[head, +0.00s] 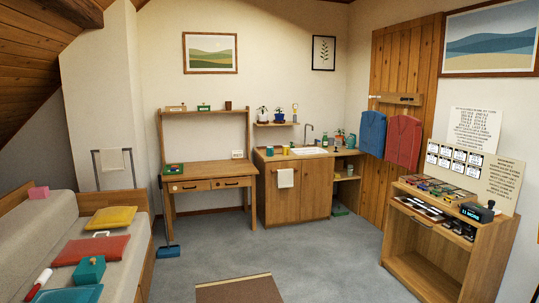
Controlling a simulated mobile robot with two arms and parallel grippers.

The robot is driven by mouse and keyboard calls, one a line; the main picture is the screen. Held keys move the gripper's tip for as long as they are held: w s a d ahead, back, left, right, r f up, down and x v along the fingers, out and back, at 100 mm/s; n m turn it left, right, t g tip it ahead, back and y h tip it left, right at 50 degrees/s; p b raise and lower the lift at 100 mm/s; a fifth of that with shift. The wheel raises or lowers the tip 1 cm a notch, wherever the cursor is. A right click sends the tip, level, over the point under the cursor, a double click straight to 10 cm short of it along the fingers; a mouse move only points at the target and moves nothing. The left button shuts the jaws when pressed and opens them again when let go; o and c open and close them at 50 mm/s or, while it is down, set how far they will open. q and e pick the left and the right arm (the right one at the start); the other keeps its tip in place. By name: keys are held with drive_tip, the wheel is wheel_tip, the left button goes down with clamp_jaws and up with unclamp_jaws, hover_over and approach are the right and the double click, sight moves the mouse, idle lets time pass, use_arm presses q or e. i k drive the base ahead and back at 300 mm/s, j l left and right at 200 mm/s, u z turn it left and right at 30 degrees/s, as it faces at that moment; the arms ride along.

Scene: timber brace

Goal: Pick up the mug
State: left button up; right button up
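Several small cup-like things are in the head view, and they are too small to tell which is the mug. A teal cup-like thing (270,151) and a yellow one (286,150) stand on the wooden counter (262,158) left of the sink. A dark brown one (228,105) stands on the desk's upper shelf (185,112). Handles cannot be made out. Neither of my grippers is in view.
The sink (309,151) is set in the counter. A desk (205,172) stands left of it, with a blue broom or dustpan (169,250) leaning there. A sofa (125,255) lines the left, a cabinet (432,250) the right. Grey floor (310,245) between is clear around a brown rug (240,290).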

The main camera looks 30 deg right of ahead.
sight(270, 150)
drive_tip(key=i+l+z, duration=0.9)
drive_tip(key=i+z, duration=0.55)
drive_tip(key=i, duration=1.25)
